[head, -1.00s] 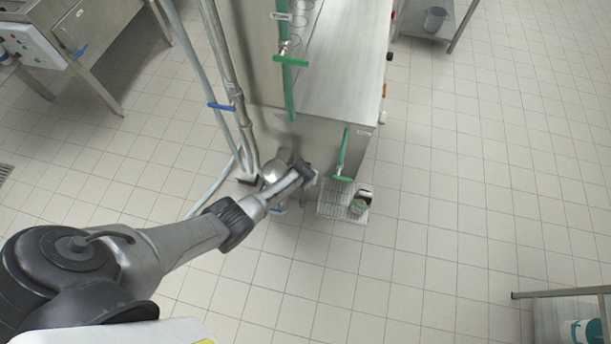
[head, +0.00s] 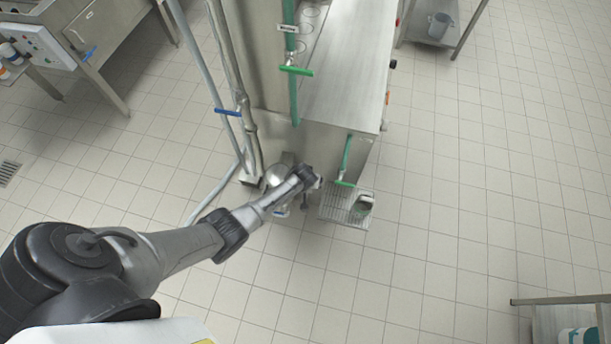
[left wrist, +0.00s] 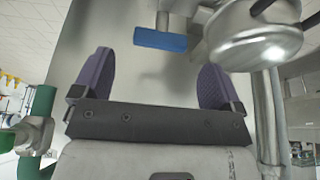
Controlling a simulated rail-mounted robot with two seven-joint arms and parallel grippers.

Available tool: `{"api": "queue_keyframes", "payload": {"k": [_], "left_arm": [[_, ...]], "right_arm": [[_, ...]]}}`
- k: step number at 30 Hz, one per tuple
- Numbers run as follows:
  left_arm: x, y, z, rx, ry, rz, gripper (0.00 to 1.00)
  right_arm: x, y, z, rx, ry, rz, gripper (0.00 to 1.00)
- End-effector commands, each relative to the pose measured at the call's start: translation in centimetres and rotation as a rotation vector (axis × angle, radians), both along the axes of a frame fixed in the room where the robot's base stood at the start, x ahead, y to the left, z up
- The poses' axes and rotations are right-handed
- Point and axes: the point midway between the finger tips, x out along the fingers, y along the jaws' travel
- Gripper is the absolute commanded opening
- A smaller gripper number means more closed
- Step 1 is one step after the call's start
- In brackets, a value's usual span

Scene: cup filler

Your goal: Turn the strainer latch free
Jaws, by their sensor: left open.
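The strainer looks like a rounded shiny metal housing (head: 277,174) low on the front of the steel machine, partly hidden by my left arm. In the left wrist view the same housing (left wrist: 255,42) fills the upper right, beyond the right finger. A dark bar crosses its top edge; I cannot tell whether this is the latch. A blue lever handle (left wrist: 160,40) is ahead, above the gap between the fingers. My left gripper (left wrist: 156,75) is open with nothing between its purple-padded fingers. In the head view, my left gripper (head: 311,179) is close to the machine front, just right of the housing.
Green-handled valves (head: 296,71) stand on the machine, one low beside a drain grate (head: 338,207) bearing a small container (head: 365,204). Grey pipes with a blue valve handle (head: 228,112) rise left of the housing. The tiled floor (head: 450,210) to the right is clear.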

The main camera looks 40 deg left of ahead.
Motion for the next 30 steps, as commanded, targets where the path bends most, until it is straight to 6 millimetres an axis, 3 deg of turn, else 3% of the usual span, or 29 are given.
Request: {"api": "queue_keyframes", "payload": {"k": [1,6,15,21,30], "left_arm": [[-0.4,-0.2,1.3,0.0,-0.001,0.0,0.92],[-1.4,-0.8,4.0,-0.001,-0.002,-0.001,0.92],[-2.7,-1.5,7.5,0.0,-0.001,0.0,0.92],[-3.2,-1.7,8.8,0.0,-0.001,0.0,0.92],[-3.3,-1.8,9.1,0.0,0.0,0.0,0.92]], "right_arm": [[0.0,0.0,1.0,0.001,0.0,-0.001,0.43],[0.0,0.1,2.1,0.005,0.0,-0.004,0.43],[0.0,0.2,3.0,0.007,0.0,-0.005,0.43],[0.0,0.2,3.3,0.007,0.0,-0.004,0.43],[0.0,0.0,3.3,-0.002,0.001,0.002,0.43]]}}
